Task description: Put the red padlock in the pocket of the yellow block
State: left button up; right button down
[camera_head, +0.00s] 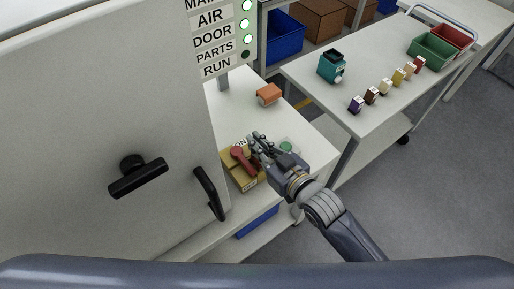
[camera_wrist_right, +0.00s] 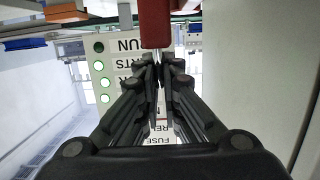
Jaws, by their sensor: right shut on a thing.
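The yellow block (camera_head: 247,184) stands on the white counter below the lamp panel. It has a dark red part (camera_head: 241,158) over its top, at the fingertips of my right gripper (camera_head: 255,143). In the right wrist view, my right gripper (camera_wrist_right: 158,68) is shut, with the red padlock (camera_wrist_right: 155,24) as a red body just beyond its fingertips. Its shackle is mostly hidden by the fingers. The block's pocket is hard to make out under the red part and the hand. My left gripper is not in view.
A green button (camera_head: 287,147) is right of the hand, and an orange block (camera_head: 268,94) lies behind it. A lamp panel (camera_head: 220,40) and a large door with a black handle (camera_head: 209,193) stand left. A cart (camera_head: 330,100) holds a teal device and several small coloured pieces.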

notch_tip(320, 180, down, 2)
jog(key=shift+f, duration=0.1)
jog(key=c, duration=1.8)
grip_release()
jog(key=shift+f, duration=0.1)
jog(key=shift+s+d, duration=0.1)
jog(key=shift+s, duration=0.05)
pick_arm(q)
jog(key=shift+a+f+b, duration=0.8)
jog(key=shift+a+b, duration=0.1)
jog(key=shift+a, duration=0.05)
pick_arm(e)
jog(key=v, duration=1.1)
jog(key=shift+s+d+r, duration=0.2)
jog(key=shift+d+r, duration=0.05)
jog(key=shift+r, duration=0.05)
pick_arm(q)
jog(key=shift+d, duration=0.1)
